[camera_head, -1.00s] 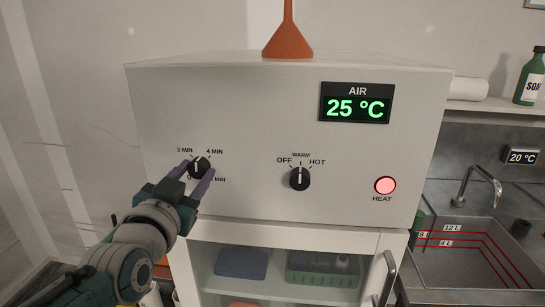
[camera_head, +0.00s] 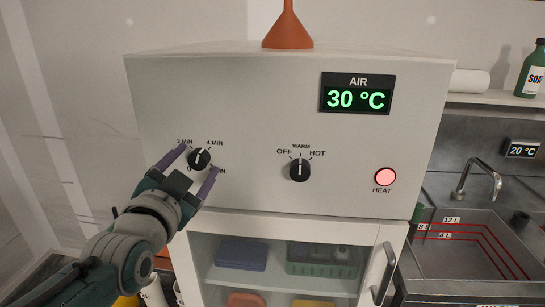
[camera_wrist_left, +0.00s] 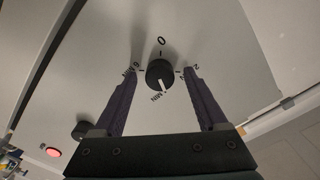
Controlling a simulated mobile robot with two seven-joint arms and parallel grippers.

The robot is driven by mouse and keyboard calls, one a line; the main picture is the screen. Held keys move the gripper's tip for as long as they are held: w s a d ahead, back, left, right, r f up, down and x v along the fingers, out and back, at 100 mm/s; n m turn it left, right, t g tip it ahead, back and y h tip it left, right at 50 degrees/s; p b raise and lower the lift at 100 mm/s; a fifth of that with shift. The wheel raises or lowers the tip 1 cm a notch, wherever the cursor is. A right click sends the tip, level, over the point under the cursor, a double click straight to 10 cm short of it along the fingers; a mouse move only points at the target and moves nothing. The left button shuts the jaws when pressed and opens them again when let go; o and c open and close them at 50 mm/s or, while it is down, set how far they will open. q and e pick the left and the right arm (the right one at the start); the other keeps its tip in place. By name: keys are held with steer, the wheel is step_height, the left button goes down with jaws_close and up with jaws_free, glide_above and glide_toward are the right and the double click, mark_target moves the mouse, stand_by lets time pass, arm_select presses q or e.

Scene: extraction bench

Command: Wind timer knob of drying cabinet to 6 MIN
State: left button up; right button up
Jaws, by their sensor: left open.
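The black timer knob (camera_head: 199,159) is on the left of the drying cabinet's white front panel (camera_head: 250,120). It also shows in the left wrist view (camera_wrist_left: 160,74), where its white pointer is close to the 4 MIN mark, slightly toward the 2 side. The 6 MIN label (camera_wrist_left: 130,70) is beside it there; in the head view a finger partly covers that label. My left gripper (camera_head: 200,161) is open, its purple fingers on either side of the knob with gaps between. My right gripper is not in view.
The heat knob (camera_head: 299,170) points at WARM. The red HEAT lamp (camera_head: 385,177) is lit and the AIR display (camera_head: 356,94) reads 30 °C. An orange funnel (camera_head: 287,30) stands on the cabinet. A sink (camera_head: 462,250) lies to the right.

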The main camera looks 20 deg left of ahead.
arm_select(q)
steer(key=n, duration=0.8)
steer(key=n+b, duration=0.1)
steer(key=n, duration=0.5)
steer(key=shift+f, duration=0.1)
steer(key=n+b, duration=0.1)
steer(key=n, duration=0.3)
steer(key=n+b, duration=0.1)
steer(key=n, duration=0.3)
steer(key=shift+f, duration=0.1)
steer(key=n+b, duration=0.1)
steer(key=n, duration=0.4)
steer(key=n+b, duration=0.1)
steer(key=n, duration=0.1)
steer(key=shift+n, duration=0.3)
steer(key=shift+r+n, duration=0.2)
steer(key=shift+n, duration=1)
